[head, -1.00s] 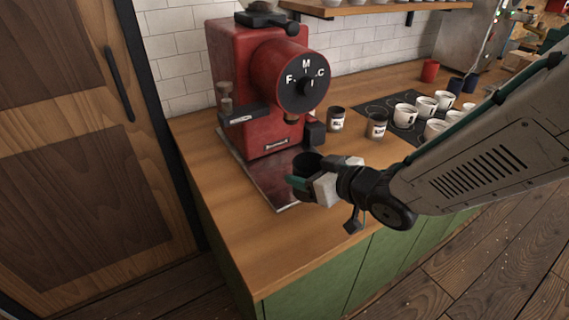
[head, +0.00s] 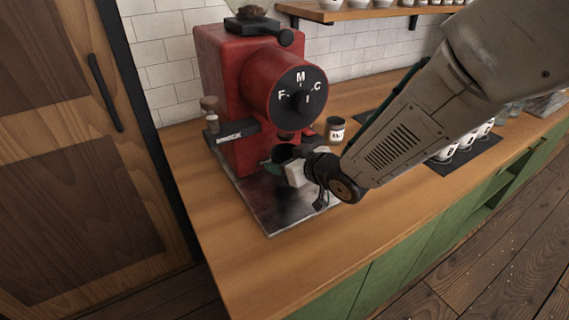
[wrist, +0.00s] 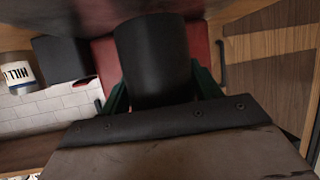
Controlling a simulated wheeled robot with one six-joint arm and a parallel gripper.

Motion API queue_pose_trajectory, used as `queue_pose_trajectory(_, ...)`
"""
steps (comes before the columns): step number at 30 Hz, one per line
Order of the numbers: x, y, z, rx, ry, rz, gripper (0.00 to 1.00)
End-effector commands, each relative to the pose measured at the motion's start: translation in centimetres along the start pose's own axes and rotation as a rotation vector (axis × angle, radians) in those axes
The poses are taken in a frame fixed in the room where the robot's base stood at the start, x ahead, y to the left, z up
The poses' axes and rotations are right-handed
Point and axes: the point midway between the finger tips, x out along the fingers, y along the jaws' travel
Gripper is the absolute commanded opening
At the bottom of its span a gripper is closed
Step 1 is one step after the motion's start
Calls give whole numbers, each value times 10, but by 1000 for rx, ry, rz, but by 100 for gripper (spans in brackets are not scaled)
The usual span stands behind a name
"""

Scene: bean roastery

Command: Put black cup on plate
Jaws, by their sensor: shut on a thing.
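A black cup (head: 284,152) is held at the front of the red grinder, just below its spout. The wrist view shows the cup (wrist: 153,60) large, between two green fingers. My gripper (head: 279,167) is shut on the cup's sides. A shiny metal plate (head: 270,214) lies on the counter at the foot of the grinder, and the cup is over its rear part. My gripper hides the cup's lower part, so I cannot tell whether its base touches the plate.
The red grinder (head: 226,90) stands close behind the cup, with a black side lever (head: 232,132) at left. A labelled jar (head: 335,129) stands to the right. White cups (head: 445,152) sit on a dark mat farther right. The wooden counter front (head: 245,275) is clear.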

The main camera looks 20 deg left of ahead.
Motion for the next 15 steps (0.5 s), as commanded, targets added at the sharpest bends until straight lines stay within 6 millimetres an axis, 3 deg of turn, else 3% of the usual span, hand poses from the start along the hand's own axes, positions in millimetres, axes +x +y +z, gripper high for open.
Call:
queue_pose_trajectory(3, 6, 0, 15, 1, 2, 0, 37)
queue_pose_trajectory(14, 8, -1, 18, 0, 2, -1, 37)
queue_pose_trajectory(15, 8, -1, 19, 0, 2, 0, 68)
